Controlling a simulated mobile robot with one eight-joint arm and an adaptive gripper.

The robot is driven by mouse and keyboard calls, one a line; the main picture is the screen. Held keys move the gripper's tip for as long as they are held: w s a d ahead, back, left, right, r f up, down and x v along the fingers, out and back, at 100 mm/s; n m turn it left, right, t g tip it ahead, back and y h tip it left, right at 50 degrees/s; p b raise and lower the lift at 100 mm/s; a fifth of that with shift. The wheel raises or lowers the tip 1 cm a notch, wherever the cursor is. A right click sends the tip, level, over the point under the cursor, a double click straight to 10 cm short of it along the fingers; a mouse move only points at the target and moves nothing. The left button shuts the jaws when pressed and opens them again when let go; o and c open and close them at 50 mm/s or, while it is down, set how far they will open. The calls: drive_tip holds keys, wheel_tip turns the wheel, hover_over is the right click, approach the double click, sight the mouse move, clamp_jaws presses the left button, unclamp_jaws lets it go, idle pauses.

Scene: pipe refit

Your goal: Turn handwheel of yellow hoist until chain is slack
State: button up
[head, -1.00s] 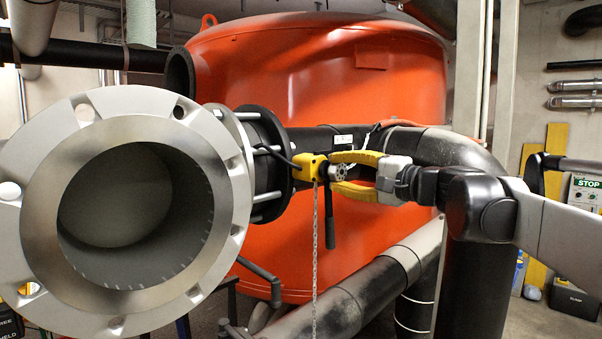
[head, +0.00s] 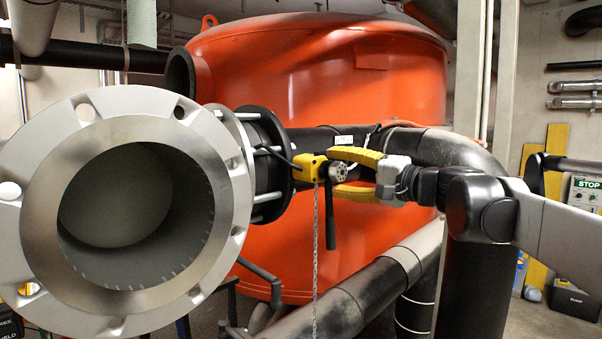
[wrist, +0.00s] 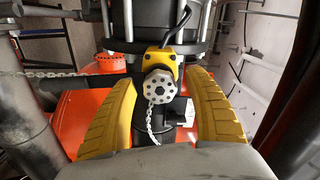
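The yellow hoist (head: 312,167) sits beside the black pipe flange, with a black lever hanging below it. Its grey handwheel (head: 337,172), a round knob with dark holes, faces my gripper. A chain (head: 315,255) hangs from the hoist and looks straight in the head view. My gripper (wrist: 160,80) has two yellow fingers, spread wide on either side of the handwheel (wrist: 157,86). Gaps show between both fingers and the wheel in the wrist view. A short pale chain (wrist: 152,125) hangs with a slight bend below the wheel. Whether the hoist's chain carries load I cannot tell.
A large grey flanged pipe end (head: 140,220) fills the left foreground. An orange tank (head: 320,85) stands behind. A black pipe (head: 465,150) bends down near my arm. In the wrist view another chain (wrist: 60,73) runs out to the left.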

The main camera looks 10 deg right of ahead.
drive_tip(key=v, duration=1.2)
drive_tip(key=shift+f, duration=0.15)
drive_tip(key=s+a+f+n+g+h+b, duration=0.15)
drive_tip(key=s+a+f+b, duration=0.35)
drive_tip(key=f, duration=0.7)
drive_tip(key=a+f+n+g+h+b, duration=0.1)
drive_tip(key=a+f+g+b, duration=0.35)
drive_tip(key=f, duration=0.85)
drive_tip(key=s+a+f+n+h+b, duration=0.1)
drive_tip(key=s+a+f+b, duration=0.15)
drive_tip(key=f+b, duration=0.75)
drive_tip(key=s+f+n+h+b, duration=0.1)
drive_tip(key=s+f+b, duration=0.3)
drive_tip(key=f, duration=0.8)
drive_tip(key=s+d+f+n+g+h+b, duration=0.1)
drive_tip(key=f+b, duration=0.5)
drive_tip(key=f, duration=0.6)
drive_tip(key=s+d+f+n+h+b, duration=0.1)
drive_tip(key=s+f+n+h+b, duration=0.2)
drive_tip(key=f, duration=0.9)
drive_tip(key=s+h+b, duration=0.1)
drive_tip(key=s+b, duration=0.1)
drive_tip(key=s, duration=0.1)
drive_tip(key=shift+s+d+g, duration=0.2)
drive_tip(key=shift+s+g, duration=0.15)
drive_tip(key=shift+g, duration=0.05)
drive_tip(key=shift+f, duration=0.1)
